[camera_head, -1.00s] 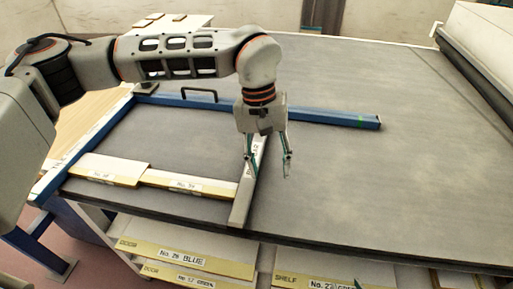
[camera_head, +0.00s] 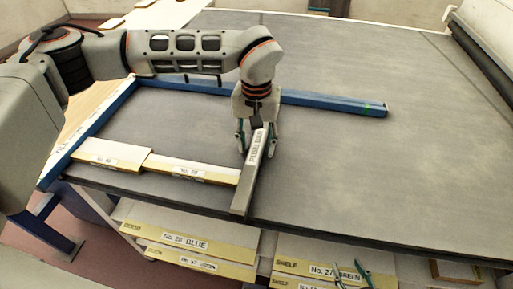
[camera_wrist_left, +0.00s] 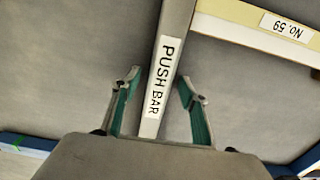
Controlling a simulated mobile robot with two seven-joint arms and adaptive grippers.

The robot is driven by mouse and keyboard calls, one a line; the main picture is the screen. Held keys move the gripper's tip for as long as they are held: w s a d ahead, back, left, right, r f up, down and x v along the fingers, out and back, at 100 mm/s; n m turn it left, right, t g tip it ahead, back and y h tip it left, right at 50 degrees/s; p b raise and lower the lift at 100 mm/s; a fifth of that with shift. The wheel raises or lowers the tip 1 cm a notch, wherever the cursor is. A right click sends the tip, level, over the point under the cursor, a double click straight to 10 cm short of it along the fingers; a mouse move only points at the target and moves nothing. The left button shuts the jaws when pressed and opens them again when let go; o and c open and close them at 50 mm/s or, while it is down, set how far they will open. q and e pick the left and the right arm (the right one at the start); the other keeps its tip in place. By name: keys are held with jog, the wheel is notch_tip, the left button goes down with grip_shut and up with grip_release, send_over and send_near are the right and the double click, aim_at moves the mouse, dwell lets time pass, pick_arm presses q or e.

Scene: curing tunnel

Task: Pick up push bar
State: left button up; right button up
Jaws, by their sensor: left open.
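The push bar (camera_head: 247,185) is a grey bar with a white "PUSH BAR" label, lying on the dark table top. It also shows in the wrist view (camera_wrist_left: 176,22). My left gripper (camera_head: 257,152) points down over the bar's far part and is open. In the wrist view its two fingertips (camera_wrist_left: 158,78) are apart, one on each side of the bar, with visible gaps. My right gripper (camera_head: 351,270) shows only as two separated teal fingers at the bottom edge, in front of the shelves.
Pale boards (camera_head: 193,170) with yellow edges lie against the bar's left side. A blue rail (camera_head: 330,103) runs behind the gripper, and another (camera_head: 90,132) along the left. The table right of the bar is clear. Labelled shelf boards (camera_head: 190,243) sit below the front edge.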

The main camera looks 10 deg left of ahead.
pick_arm(q)
grip_shut()
jog(key=shift+r, duration=0.1)
